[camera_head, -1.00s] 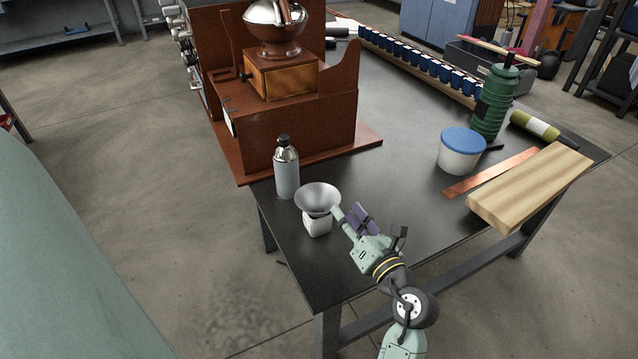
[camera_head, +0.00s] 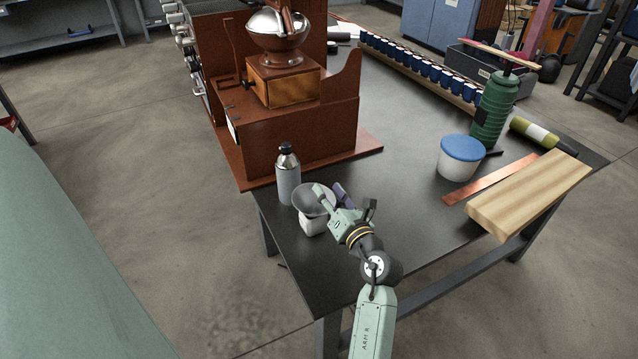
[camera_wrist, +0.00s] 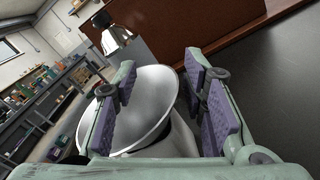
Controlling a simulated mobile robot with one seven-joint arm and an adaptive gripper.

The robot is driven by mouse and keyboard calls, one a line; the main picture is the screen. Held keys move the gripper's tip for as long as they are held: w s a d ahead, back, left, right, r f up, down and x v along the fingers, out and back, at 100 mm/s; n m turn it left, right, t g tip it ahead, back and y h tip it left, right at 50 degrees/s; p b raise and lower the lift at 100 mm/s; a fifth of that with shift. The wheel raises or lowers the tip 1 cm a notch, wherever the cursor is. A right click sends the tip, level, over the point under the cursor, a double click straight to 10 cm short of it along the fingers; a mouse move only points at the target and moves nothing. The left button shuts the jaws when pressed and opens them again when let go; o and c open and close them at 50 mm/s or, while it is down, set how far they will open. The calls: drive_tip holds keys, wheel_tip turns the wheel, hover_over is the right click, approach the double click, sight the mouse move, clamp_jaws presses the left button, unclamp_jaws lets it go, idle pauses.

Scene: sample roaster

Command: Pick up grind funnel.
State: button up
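My gripper (camera_head: 331,190) is at the funnel's right side, with one finger overlapping the bowl in the head view. In the wrist view the fingers of my gripper (camera_wrist: 162,78) are spread apart. The funnel's bowl (camera_wrist: 150,95) shows between and behind them, with its right rim close to the right finger. Whether a finger touches the rim cannot be told. The funnel's lower part is mostly hidden.
A grey bottle with a black cap (camera_head: 287,175) stands close behind the funnel to the left. The brown grinder stand (camera_head: 300,135) is behind it. A white tub with a blue lid (camera_head: 460,160) and a wooden board (camera_head: 530,192) lie to the right. The table between is clear.

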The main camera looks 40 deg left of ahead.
drive_tip(key=shift+c, duration=0.5)
clamp_jaws()
